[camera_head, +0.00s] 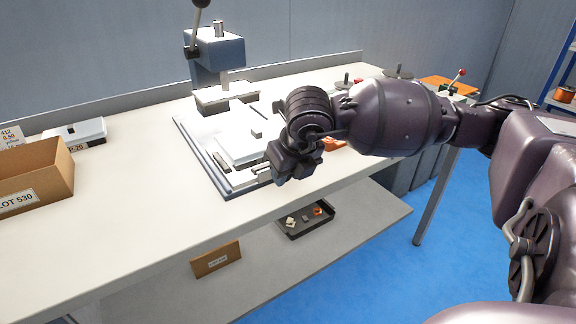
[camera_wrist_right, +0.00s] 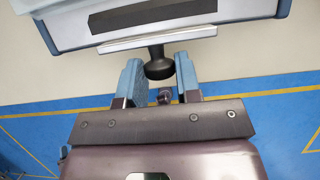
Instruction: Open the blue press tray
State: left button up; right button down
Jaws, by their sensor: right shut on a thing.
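The press tray (camera_head: 211,174), flat with a blue-grey rim, lies on the table in front of the lever press (camera_head: 216,50). White blocks and a dark strip sit on it. Its front edge with blue corners (camera_wrist_right: 283,8) shows at the top of the right wrist view. A round black knob (camera_wrist_right: 159,66) sticks out from that edge. My left gripper is not in view.
A cardboard box (camera_head: 38,187) and a grey block (camera_head: 75,134) stand at the table's left.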

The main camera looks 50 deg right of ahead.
jog(key=shift+w, duration=0.1)
jog(key=c, duration=0.8)
grip_release()
jog(key=shift+c, duration=0.2)
jog(key=shift+r, duration=0.5)
jog(key=p+v, duration=0.1)
jog(key=v, duration=0.2)
pick_arm(q)
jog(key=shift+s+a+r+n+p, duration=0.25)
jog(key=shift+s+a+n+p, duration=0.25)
jog(key=shift+p, duration=0.8)
pick_arm(e)
jog(key=v, duration=0.7)
jog(key=shift+s, duration=0.25)
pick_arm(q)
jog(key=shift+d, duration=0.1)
pick_arm(e)
jog(key=shift+f, duration=0.2)
